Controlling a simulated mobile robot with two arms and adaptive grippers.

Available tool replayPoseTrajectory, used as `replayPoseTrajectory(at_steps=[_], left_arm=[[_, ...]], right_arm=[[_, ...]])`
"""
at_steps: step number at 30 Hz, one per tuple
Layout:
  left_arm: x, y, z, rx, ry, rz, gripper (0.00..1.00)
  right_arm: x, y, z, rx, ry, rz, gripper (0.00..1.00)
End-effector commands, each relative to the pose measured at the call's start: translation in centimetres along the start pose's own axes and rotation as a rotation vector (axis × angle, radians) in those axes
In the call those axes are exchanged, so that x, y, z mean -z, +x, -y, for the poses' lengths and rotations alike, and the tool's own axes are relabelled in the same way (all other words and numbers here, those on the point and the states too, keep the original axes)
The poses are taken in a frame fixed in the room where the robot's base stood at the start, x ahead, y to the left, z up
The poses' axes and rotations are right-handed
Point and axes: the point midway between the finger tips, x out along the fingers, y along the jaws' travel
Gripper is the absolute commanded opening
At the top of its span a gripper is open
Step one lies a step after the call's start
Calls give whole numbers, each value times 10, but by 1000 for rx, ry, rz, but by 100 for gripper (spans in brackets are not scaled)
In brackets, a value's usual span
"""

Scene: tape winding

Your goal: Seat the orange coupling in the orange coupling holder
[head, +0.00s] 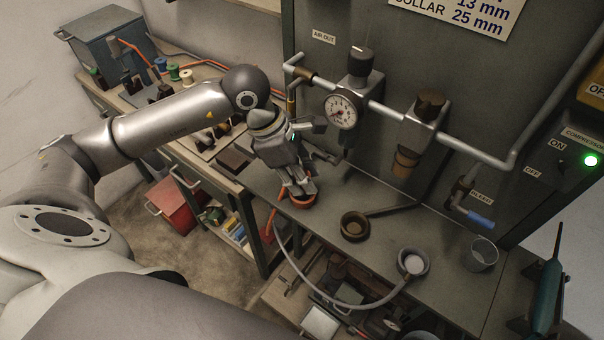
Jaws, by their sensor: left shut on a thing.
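My left gripper (299,188) reaches down to the front left part of the bench top, its fingers shut. It is shut on the orange coupling, which is mostly hidden by the fingers. The orange-rimmed holder (303,202) is a small round cup directly under the fingertips. I cannot tell whether the coupling is inside the cup or just above it. My right gripper is not in view.
A brown holder (354,226) and a holder with a pale coupling (413,263) stand to the right on the bench (460,290). A grey hose (335,302) loops off the front edge. A gauge (341,111) and piping are behind.

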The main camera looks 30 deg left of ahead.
Motion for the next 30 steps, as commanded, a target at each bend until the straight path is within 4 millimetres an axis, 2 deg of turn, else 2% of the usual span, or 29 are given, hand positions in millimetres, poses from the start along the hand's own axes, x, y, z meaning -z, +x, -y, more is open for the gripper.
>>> replayPoseTrajectory(at_steps=[12, 30], left_arm=[[0, 0, 0, -2, 1, 1, 2], [0, 0, 0, -1, 0, 1, 2]], right_arm=[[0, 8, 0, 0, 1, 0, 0], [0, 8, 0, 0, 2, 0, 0]])
